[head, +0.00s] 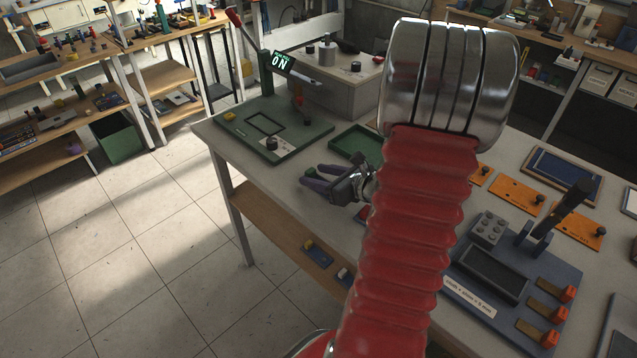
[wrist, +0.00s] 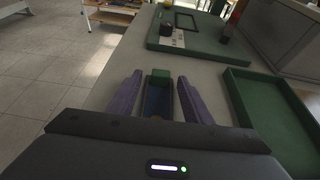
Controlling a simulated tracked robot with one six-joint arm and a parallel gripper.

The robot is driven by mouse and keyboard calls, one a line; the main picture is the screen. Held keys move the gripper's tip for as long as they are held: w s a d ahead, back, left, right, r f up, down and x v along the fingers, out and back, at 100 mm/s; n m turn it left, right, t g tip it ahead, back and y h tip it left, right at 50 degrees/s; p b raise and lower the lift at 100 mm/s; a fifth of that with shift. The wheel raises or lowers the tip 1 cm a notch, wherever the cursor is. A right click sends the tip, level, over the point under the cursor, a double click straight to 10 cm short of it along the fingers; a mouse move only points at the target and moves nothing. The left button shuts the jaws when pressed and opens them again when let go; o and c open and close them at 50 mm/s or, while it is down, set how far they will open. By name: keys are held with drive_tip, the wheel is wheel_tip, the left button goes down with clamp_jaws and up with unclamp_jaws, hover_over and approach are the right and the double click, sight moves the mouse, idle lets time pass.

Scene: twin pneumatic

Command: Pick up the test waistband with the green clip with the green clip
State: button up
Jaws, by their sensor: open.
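In the wrist view, a narrow dark blue piece (wrist: 157,100) with a green block (wrist: 160,73) at its far end shows between my fingers; it looks like the test waistband with its green clip. Its near end is hidden by the gripper body. My gripper (wrist: 159,80) is open, with one purple finger on each side of the piece. I cannot tell whether the fingers touch it or how high they are above it. In the head view, my gripper (head: 311,177) is over the left edge area of the grey table, and I cannot make out the piece there.
A green tray (wrist: 232,97) lies right of my gripper. A green board (wrist: 157,43) with a cutout and a dark knob lies beyond. In the head view, a blue fixture (head: 566,285) with orange-ended levers stands at right. Small blue-and-yellow pieces (head: 318,256) lie on the lower shelf.

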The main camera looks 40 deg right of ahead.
drive_tip(key=shift+w+f, duration=0.15)
drive_tip(key=shift+w, duration=0.2)
drive_tip(key=shift+c, duration=0.2)
drive_tip(key=c, duration=0.7)
drive_tip(key=shift+r, duration=5.05)
